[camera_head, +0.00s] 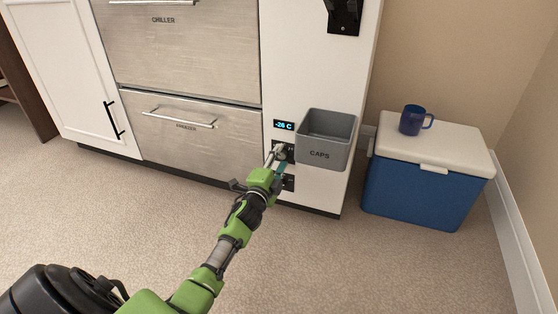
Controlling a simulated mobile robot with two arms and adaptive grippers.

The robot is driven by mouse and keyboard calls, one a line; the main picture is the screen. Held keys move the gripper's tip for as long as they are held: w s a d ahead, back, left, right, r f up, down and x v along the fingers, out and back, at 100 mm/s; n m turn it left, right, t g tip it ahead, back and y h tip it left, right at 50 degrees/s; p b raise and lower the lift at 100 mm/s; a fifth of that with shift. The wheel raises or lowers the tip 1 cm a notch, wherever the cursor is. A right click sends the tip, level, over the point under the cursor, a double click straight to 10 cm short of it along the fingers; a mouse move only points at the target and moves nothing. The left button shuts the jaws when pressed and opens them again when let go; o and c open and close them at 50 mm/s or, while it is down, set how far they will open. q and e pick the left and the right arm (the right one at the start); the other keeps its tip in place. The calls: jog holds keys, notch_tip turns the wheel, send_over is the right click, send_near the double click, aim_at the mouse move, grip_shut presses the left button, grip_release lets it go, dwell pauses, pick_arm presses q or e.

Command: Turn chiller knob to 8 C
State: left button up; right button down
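A small display (283,125) with blue digits on the white cabinet end panel seems to read -26 C. Below it are dark control plates, partly covered by my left gripper (279,153). The gripper's tips are at the upper plate, beside the grey CAPS bin. A knob cannot be made out clearly there, and I cannot tell whether the fingers are closed on one. The chiller drawer (185,50) is shut, and the freezer drawer (190,140) below it is shut. My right gripper is out of view.
The grey CAPS bin (321,154) sticks out from the panel just right of the gripper. A blue cooler (420,195) with a white lid stands at right, with a blue mug (412,120) on it. A black bottle opener (344,17) is above. The carpet in front is clear.

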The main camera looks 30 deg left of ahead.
pick_arm(q)
jog(key=shift+s, duration=0.15)
jog(key=v, duration=1.1)
jog(key=shift+s, duration=0.35)
